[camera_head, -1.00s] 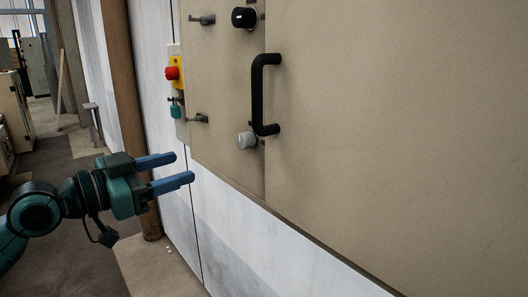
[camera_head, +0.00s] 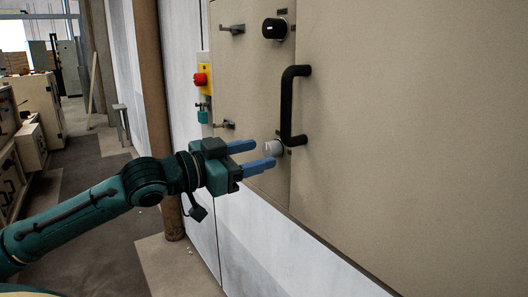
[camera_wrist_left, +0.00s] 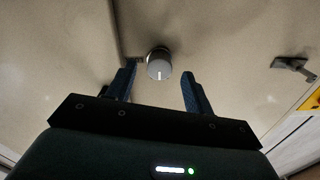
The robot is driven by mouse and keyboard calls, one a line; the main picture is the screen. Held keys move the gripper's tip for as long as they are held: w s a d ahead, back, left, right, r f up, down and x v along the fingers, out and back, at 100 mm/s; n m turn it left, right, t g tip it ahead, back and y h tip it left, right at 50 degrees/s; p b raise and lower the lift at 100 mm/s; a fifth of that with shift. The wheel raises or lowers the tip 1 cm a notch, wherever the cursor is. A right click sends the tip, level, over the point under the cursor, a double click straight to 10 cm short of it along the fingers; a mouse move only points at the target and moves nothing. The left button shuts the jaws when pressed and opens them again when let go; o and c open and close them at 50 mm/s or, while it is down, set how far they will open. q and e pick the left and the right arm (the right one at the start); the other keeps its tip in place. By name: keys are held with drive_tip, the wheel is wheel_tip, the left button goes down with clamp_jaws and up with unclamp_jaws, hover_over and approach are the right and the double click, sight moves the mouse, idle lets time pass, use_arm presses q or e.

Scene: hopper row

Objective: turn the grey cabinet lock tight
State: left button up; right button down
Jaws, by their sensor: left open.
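The grey cabinet lock (camera_head: 272,148) is a round knob low on the beige cabinet door, just below the black handle. In the left wrist view the grey lock (camera_wrist_left: 159,65) has a pale line on its face and sits beyond the fingertips, roughly between them. My left gripper (camera_head: 265,154) is open, with two blue fingers pointing toward the lock. In the left wrist view the open left gripper (camera_wrist_left: 158,78) holds nothing, and I see no contact with the lock. My right gripper is not in view.
A black handle (camera_head: 288,108) juts out just above the lock, with a black knob (camera_head: 274,28) higher up. A red button on a yellow plate (camera_head: 202,80) and hinge-like latches (camera_head: 225,125) are left of it. A brown post (camera_head: 158,100) stands behind my arm.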

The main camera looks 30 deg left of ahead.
sight(272, 150)
use_arm(q)
drive_tip(key=shift+p+x, duration=0.45)
drive_tip(key=shift+x, duration=0.35)
drive_tip(key=shift+w+d, duration=0.25)
drive_tip(key=shift+w, duration=0.3)
drive_tip(key=shift+c, duration=0.2)
drive_tip(key=c, duration=0.9)
